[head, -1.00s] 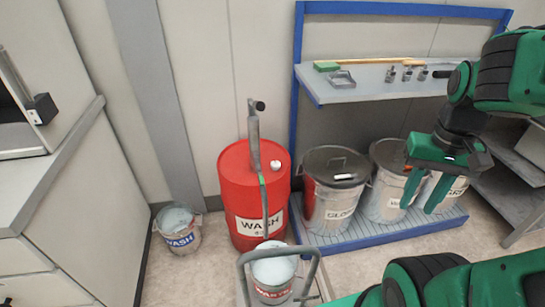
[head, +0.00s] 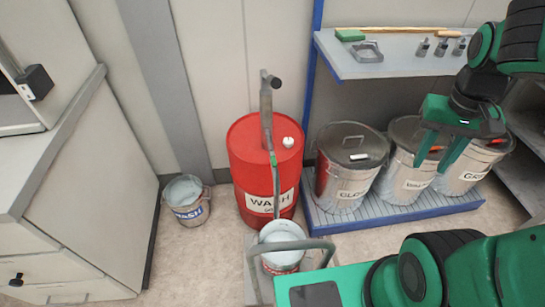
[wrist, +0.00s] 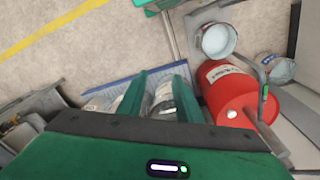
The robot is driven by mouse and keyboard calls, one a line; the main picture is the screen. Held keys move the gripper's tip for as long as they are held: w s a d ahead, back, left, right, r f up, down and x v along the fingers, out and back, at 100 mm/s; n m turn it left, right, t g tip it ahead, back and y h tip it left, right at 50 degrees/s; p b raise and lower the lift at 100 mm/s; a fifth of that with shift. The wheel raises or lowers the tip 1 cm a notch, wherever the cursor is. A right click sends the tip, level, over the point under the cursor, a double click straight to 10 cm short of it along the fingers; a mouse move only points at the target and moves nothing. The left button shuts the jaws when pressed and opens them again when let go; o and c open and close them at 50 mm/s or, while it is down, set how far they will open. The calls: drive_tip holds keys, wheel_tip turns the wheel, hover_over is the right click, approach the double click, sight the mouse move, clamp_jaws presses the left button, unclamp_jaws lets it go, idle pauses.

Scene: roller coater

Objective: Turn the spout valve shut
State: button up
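A red drum (head: 262,150) labelled WASH stands against the wall. A grey pump pipe (head: 267,110) rises from its top, and a thin spout pipe runs down its front towards a bucket (head: 281,242). A small green piece (head: 273,158) sits on the pipe, possibly the spout valve's handle; its position is too small to read. In the wrist view the drum (wrist: 228,95) is right of the fingers, with the green piece (wrist: 265,92) on its pipe. My gripper (head: 431,164) is open and empty, right of the drum and apart from it, in front of the bins.
Metal bins (head: 350,175) stand on a blue-edged platform (head: 390,214) right of the drum. A shelf (head: 390,62) above them holds small tools. Another WASH bucket (head: 187,200) stands left of the drum, beside a grey cabinet (head: 100,200). The front bucket stands on a cart with a handle (head: 290,246).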

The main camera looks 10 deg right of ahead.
drive_tip(key=w+a+f+n+t, duration=0.1)
drive_tip(key=w+a+f+n, duration=0.1)
drive_tip(key=w+a, duration=0.5)
drive_tip(key=n+t, duration=0.3)
drive_tip(key=n, duration=0.1)
approach(273, 160)
drive_tip(key=shift+y, duration=0.4)
drive_tip(key=x, duration=0.4)
drive_tip(key=d+x, duration=0.1)
drive_tip(key=x, duration=0.2)
drive_tip(key=shift+f, duration=0.1)
drive_tip(key=shift+c, duration=0.6)
clamp_jaws()
drive_tip(key=shift+a, duration=0.25)
drive_tip(key=shift+d, duration=0.1)
